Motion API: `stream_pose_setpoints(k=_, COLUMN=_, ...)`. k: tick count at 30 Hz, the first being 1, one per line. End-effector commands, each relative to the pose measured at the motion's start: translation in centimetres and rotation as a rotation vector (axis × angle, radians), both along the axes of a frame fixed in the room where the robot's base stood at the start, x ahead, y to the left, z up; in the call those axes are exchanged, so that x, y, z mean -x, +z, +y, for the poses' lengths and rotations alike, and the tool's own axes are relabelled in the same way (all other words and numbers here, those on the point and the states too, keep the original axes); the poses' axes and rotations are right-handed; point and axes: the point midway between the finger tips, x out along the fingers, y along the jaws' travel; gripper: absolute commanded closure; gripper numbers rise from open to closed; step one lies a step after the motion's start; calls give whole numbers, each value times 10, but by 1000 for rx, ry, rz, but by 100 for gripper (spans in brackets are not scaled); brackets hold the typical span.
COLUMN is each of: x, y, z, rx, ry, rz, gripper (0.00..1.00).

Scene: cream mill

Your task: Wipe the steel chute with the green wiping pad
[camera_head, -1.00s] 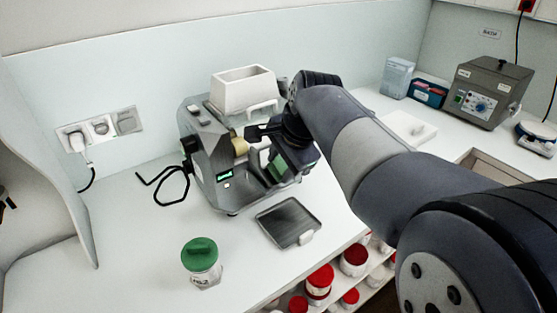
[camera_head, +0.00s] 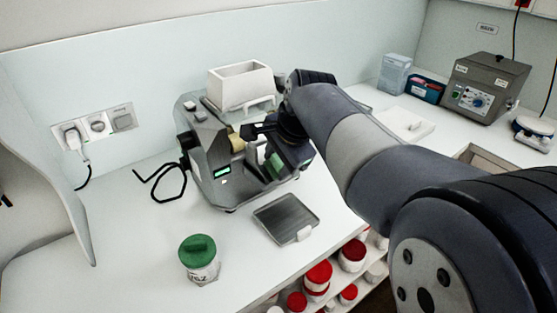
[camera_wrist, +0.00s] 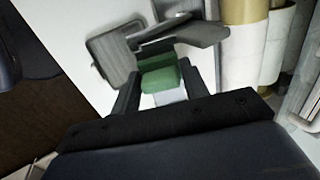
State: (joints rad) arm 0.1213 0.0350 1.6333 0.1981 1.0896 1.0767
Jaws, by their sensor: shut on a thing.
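The green wiping pad (camera_wrist: 158,76) is held between the two dark fingers of my gripper (camera_wrist: 157,84); the pad also shows in the head view (camera_head: 276,163). The steel chute (camera_wrist: 190,36) is the grey metal piece just beyond the pad in the wrist view. The pad's far edge appears at or very close to the chute; I cannot tell whether they touch. In the head view my gripper (camera_head: 277,158) is at the front right of the grey mill (camera_head: 218,165), and my wrist hides most of the chute there.
Gold and white rollers (camera_wrist: 246,40) stand close right of the chute. A grey tray (camera_head: 284,219) lies on the bench in front of the mill. A green-lidded jar (camera_head: 199,258) stands at the front left.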

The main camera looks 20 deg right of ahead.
Motion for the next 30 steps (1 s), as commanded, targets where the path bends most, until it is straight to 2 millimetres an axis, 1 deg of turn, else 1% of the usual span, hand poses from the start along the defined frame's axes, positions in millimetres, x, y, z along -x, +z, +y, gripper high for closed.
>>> stream_pose_setpoints(k=5, x=-3, y=4, z=1, rx=0, ry=1, rz=1, gripper=76)
stream_pose_setpoints(k=11, x=-17, y=13, z=5, rx=1, ry=1, rz=1, gripper=76)
stream_pose_setpoints(k=17, x=-23, y=14, z=7, rx=0, ry=0, rz=1, gripper=76)
stream_pose_setpoints(k=25, x=-41, y=20, z=13, rx=0, ry=1, rz=1, gripper=76)
stream_pose_setpoints(k=30, x=-42, y=23, z=13, rx=-1, ry=0, rz=-2, gripper=76)
